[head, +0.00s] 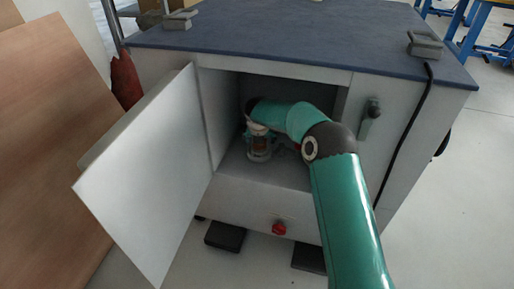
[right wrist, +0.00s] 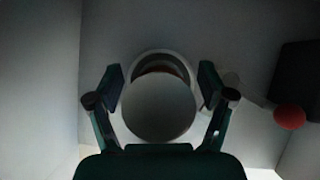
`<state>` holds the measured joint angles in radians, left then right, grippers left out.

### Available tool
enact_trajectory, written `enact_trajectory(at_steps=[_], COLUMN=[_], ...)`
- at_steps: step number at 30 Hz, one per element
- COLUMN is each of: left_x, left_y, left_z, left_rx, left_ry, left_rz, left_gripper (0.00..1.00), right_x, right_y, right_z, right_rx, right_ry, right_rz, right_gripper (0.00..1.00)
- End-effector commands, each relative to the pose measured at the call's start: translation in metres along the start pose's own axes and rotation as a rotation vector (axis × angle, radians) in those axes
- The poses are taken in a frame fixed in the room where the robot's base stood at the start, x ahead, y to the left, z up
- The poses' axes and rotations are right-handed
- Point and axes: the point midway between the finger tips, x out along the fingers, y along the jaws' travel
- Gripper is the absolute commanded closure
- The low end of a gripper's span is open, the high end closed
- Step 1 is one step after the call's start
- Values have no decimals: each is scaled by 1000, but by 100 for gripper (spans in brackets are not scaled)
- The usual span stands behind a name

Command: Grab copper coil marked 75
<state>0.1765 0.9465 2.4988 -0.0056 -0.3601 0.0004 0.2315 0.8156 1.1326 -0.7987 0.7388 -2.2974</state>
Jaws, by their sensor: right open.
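A spool-like coil (head: 261,146) with pale round ends and a copper-brown middle stands inside the open cabinet in the head view. In the right wrist view, its grey round end (right wrist: 158,110) faces the camera, with a brownish band and a pale rim behind it. No number 75 is readable. My right gripper (right wrist: 160,82) is open, with one finger on each side of the coil. I cannot tell whether the fingers touch it. In the head view my right arm reaches into the cabinet and hides part of the coil's surroundings. My left gripper is not in view.
The cabinet (head: 260,205) has its door (head: 145,165) swung open to the left. Its opening has walls close on both sides. A red-ended rod (right wrist: 290,117) and a dark block (right wrist: 304,78) are right of the coil in the wrist view. A cable hangs at the right.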

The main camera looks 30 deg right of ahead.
Motion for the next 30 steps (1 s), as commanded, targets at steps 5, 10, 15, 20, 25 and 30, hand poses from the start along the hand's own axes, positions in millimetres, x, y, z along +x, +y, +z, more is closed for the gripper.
enact_trajectory(at_steps=[5, 10, 15, 20, 25, 30], left_x=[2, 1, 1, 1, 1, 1], left_y=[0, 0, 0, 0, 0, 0], left_z=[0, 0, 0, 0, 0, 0], left_rx=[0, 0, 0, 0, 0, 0], left_ry=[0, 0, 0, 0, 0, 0], left_rz=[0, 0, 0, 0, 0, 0], left_gripper=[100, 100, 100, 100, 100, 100], right_x=[5, 5, 5, 5, 4, 4], right_y=[0, 1, 1, 1, 1, 1], right_z=[0, 0, 0, 0, 1, 1], right_rx=[-1, 0, -1, -1, 0, 0], right_ry=[-1, 0, 0, 0, -3, -3], right_rz=[1, 1, 1, 1, 2, 2], right_gripper=[19, 26, 54, 81, 100, 100])
